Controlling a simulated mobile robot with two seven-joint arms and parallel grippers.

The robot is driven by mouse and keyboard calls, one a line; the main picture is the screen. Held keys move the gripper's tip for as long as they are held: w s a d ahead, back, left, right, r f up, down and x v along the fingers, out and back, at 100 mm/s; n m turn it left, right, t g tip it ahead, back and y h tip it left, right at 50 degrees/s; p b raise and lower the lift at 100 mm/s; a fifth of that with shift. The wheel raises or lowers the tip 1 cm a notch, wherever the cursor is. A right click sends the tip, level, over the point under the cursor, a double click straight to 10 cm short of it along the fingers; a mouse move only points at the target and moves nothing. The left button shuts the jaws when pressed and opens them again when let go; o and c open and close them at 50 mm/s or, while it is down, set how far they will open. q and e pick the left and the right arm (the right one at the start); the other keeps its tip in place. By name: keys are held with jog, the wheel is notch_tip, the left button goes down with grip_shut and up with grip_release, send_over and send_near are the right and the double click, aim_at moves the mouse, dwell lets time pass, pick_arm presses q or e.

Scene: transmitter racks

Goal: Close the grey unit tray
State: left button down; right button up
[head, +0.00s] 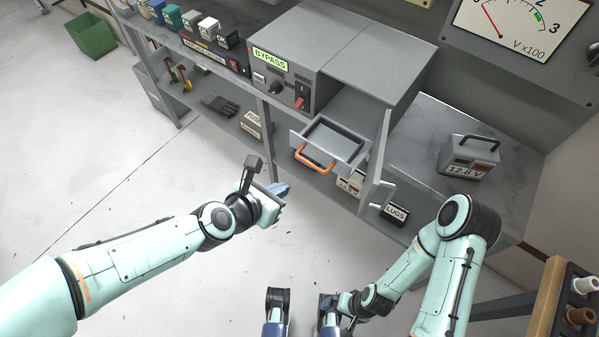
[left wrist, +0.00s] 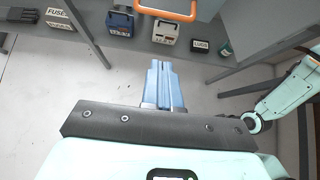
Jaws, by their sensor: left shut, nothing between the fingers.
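The grey unit tray (head: 354,147) is pulled out from the front of the grey unit (head: 345,45); its inside shows from above. Its orange handle (head: 315,160) is on the front edge, and shows at the top of the left wrist view (left wrist: 165,15). My left gripper (head: 282,189) is shut and empty, lower left of the handle and apart from it. Its blue fingers (left wrist: 163,88) are together in the left wrist view, below the handle. My right arm reaches down at the bottom; its fingers cannot be made out clearly.
A grey door (head: 378,165) stands open right of the tray. Below are shelf boxes, including a LUGS box (head: 396,214). A 12.8 V unit (head: 468,157) stands on the bench at right. Floor in front of the shelf is clear.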

pick_arm(q)
jog(key=w+d+f+p, duration=0.1)
jog(key=w+d+f, duration=0.1)
jog(key=w+d, duration=0.3)
jog(key=shift+w+f, duration=0.4)
jog(key=shift+w, duration=0.45)
pick_arm(e)
jog(key=shift+s+r, duration=0.2)
jog(key=shift+r, duration=0.15)
